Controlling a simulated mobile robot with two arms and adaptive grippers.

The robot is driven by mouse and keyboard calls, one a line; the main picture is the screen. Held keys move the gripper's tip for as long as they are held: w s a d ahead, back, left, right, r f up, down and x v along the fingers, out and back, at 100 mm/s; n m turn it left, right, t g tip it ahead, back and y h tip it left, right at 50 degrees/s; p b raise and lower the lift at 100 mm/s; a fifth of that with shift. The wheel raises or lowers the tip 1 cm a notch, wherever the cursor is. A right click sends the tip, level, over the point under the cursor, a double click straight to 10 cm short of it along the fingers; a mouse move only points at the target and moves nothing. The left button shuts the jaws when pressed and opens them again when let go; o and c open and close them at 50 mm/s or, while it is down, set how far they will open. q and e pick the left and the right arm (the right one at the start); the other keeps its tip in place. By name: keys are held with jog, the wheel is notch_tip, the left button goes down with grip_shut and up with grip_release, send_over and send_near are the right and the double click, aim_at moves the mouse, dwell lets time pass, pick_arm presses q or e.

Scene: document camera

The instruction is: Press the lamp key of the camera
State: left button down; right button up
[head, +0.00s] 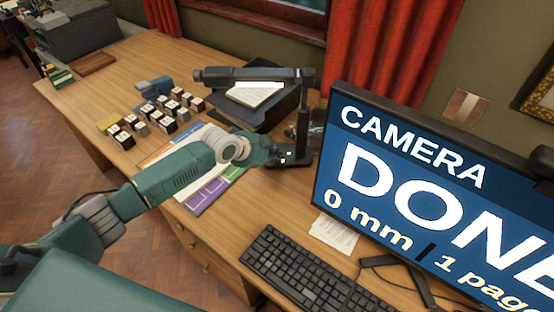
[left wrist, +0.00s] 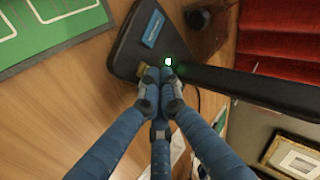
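The document camera (head: 303,124) stands on the desk, with a dark base, an upright post and a level top arm. In the left wrist view its black base (left wrist: 128,50) carries a blue label, a small glowing green spot (left wrist: 168,61) and a yellowish patch partly behind the fingers. I cannot tell which of these is the lamp key. My left gripper (head: 280,156) is at the base; in the left wrist view its fingertips (left wrist: 159,76) are together and empty, just beside the green spot. Contact cannot be made out. My right gripper is not in view.
A monitor (head: 440,200) at the right reads "CAMERA DONE 0 mm / 1 page". A keyboard (head: 300,275) lies in front of it. Several lettered blocks (head: 155,115) and a colourful sheet (head: 205,193) lie left of the camera. A dark box with papers (head: 253,94) sits behind.

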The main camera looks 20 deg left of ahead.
pick_arm(q)
jog(key=shift+f, duration=0.35)
dwell(0.4)
jog(key=shift+r, duration=0.1)
jog(key=shift+r+p, duration=0.4)
jog(key=shift+r, duration=0.1)
jog(key=shift+r, duration=0.1)
notch_tip(320, 180, up, 6)
jog(key=p, duration=0.4)
jog(key=shift+p, duration=0.4)
jog(key=shift+f, duration=0.2)
